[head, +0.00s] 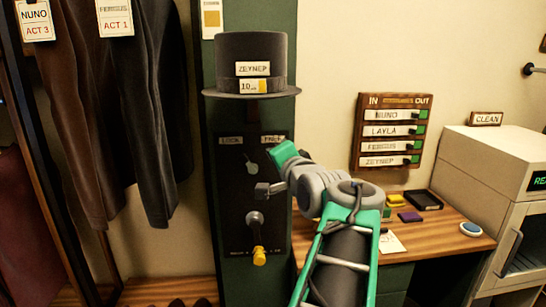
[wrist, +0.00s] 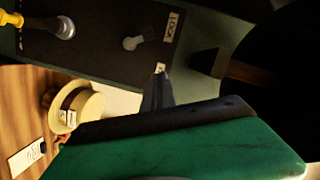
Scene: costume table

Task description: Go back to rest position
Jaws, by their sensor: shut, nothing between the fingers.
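My gripper (head: 263,190) is in front of the dark control panel (head: 232,205) on the green post, between its upper knob (head: 252,167) and its lower lever (head: 256,222) with a yellow end. It is shut and holds nothing. I cannot tell whether its tips touch the panel. In the wrist view the dark fingers (wrist: 158,95) show beyond the green casing, with the panel (wrist: 95,55), its small knob (wrist: 132,43) and a LOCK label above them. My arm reaches up from the bottom of the head view.
A grey top hat (head: 252,50) labelled ZEYNEP is on the post above the panel. Dark garments hang at left. An IN/OUT board (head: 388,130) is on the wall. A wooden table (head: 455,232) and a cream cabinet (head: 490,160) are at right. The wrist view shows a straw hat (wrist: 90,108).

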